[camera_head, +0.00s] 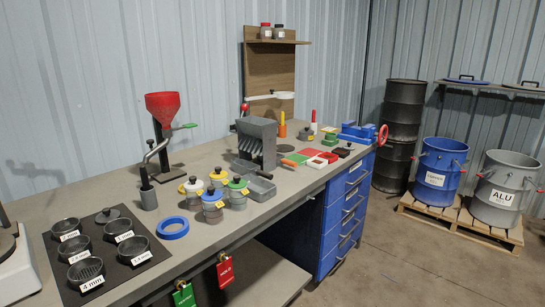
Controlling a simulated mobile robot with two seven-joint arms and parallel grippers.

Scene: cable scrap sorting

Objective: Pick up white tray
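A small tray with white on it (317,163) lies on the grey workbench, right of the grey machine and near the bench's front edge. It is too small in the head view to make out its shape well, and red shows on or beside it. A red tray (329,157) sits close on its right, and a red square (310,152) lies just behind it. Neither of my grippers is in view.
The grey machine (257,143) with a grey bin (261,188) stands left of the trays. Lidded pots (212,205), a blue ring (172,228) and a black board of sieves (108,276) lie further left. A blue vise (357,132) stands right, above blue drawers (343,220).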

